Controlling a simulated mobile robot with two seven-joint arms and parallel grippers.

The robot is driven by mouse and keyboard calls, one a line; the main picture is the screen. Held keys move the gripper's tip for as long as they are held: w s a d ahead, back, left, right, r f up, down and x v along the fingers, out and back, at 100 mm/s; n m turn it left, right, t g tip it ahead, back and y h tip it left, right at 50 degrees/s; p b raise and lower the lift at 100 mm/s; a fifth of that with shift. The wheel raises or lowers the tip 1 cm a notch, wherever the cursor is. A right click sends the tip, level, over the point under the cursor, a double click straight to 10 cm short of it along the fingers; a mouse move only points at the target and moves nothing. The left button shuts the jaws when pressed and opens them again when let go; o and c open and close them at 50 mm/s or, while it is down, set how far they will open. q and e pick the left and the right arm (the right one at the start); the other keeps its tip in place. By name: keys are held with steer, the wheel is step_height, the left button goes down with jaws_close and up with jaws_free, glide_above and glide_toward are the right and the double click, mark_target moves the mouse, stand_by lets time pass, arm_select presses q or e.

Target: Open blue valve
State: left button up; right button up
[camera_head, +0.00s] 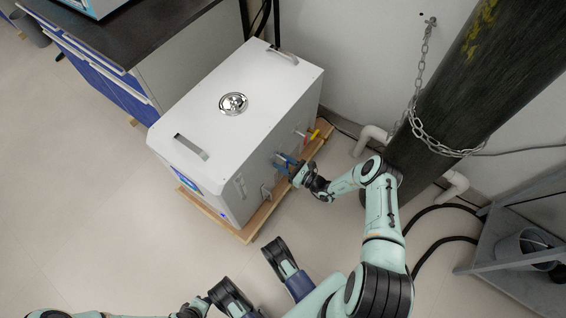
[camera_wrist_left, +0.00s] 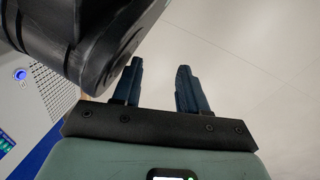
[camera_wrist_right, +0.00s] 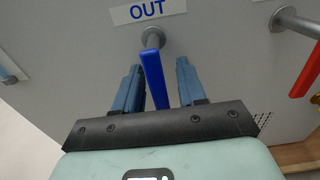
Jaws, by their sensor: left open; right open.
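The blue valve handle (camera_wrist_right: 153,78) hangs from a metal pipe under an "OUT" label on the side of the white distiller box (camera_head: 235,110). In the right wrist view it lies between the two fingers of my right gripper (camera_wrist_right: 157,85), which is open, with a gap visible on the right side. In the head view my right gripper (camera_head: 289,170) is at the side of the box, by the blue handle. My left gripper (camera_wrist_left: 157,85) is open and empty, over bare floor in its wrist view.
A red valve handle (camera_wrist_right: 308,72) is to the right of the blue one. The box stands on a wooden base (camera_head: 262,212). A chained dark cylinder (camera_head: 440,110) and a grey metal shelf (camera_head: 520,240) stand at the right. The floor at the left is clear.

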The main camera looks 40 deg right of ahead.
jaws_close()
